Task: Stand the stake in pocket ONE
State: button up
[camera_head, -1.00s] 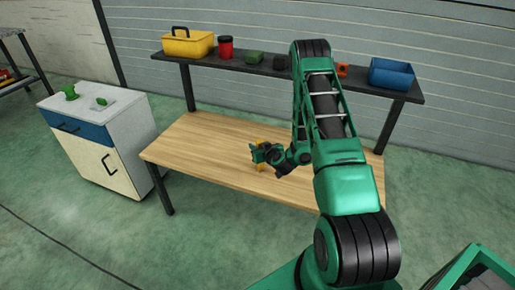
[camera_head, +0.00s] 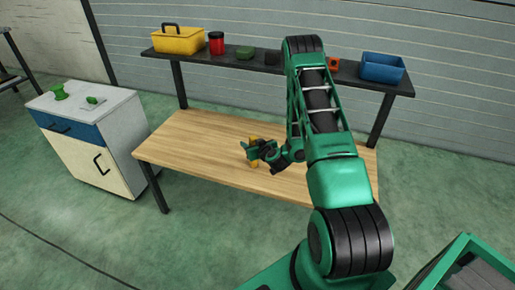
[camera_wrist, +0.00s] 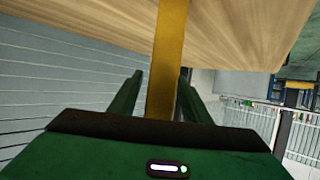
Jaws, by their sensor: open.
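A yellow bar, which looks like the stake (camera_wrist: 168,50), runs between the two green fingers of my gripper (camera_wrist: 159,82) in the wrist view. The fingers stand apart on either side of it, and its lower end in that view is hidden behind the gripper body. In the head view my gripper (camera_head: 251,150) is low over the wooden table, and small yellow parts of the stake (camera_head: 253,138) show beside it. I cannot tell whether the fingers touch the stake. No pocket or chassis can be made out in these views.
The wooden table top (camera_head: 190,150) is otherwise clear. A dark shelf (camera_head: 300,75) behind it holds a yellow toolbox (camera_head: 178,41), a red can (camera_head: 216,43), a blue bin (camera_head: 382,68) and small blocks. A white and blue cabinet (camera_head: 85,150) stands at left.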

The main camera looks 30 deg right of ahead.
jog(key=v, duration=1.1)
dwell(0.3)
